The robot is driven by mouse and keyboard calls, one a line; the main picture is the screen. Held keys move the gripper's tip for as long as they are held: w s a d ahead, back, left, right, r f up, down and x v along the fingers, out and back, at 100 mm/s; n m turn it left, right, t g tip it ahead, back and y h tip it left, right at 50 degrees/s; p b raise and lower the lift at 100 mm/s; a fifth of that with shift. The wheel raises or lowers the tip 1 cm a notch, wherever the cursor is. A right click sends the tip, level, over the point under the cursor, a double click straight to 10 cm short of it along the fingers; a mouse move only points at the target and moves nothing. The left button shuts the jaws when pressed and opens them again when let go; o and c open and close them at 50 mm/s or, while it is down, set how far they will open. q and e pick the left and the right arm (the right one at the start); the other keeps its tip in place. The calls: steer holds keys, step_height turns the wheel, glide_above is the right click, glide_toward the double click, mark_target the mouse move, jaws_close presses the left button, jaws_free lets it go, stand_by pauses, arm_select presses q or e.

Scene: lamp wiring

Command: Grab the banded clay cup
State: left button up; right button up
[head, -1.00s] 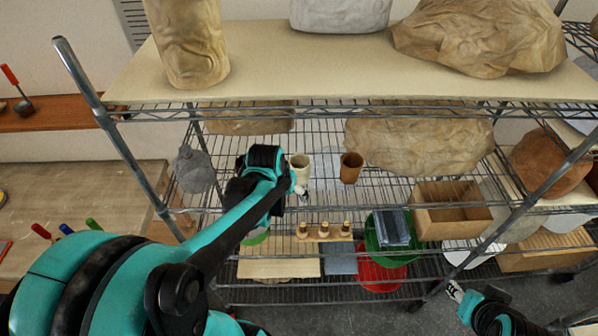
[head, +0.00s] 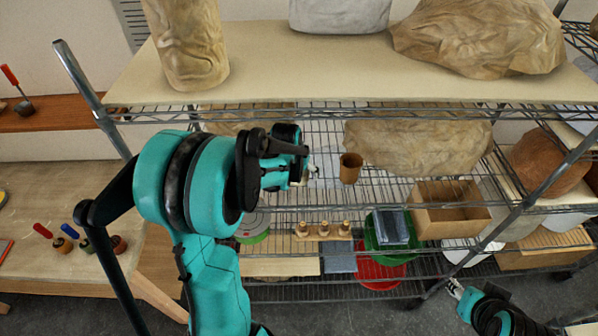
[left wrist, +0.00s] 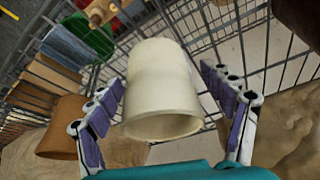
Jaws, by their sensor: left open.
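A cream cup (left wrist: 160,85) with a faint ridge around it stands between the fingers of my left gripper (left wrist: 163,76) in the left wrist view. The left fingers are open, one on each side of the cup, with a visible gap on the right side. In the head view my left gripper (head: 311,173) and arm hide the cream cup. A plain brown cup (head: 350,169) stands just to the right on the same wire shelf; it also shows in the left wrist view (left wrist: 62,128). My right gripper (head: 456,290) is low at the right, its opening unclear.
The wire shelf (head: 395,188) also holds large tan wrapped bundles (head: 420,147) at the back and a wooden box (head: 449,208) to the right. A solid board (head: 300,80) lies above.

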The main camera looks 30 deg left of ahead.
arm_select(q)
steer(key=shift+s, duration=0.1)
steer(key=c, duration=1.5)
steer(key=shift+r, duration=0.1)
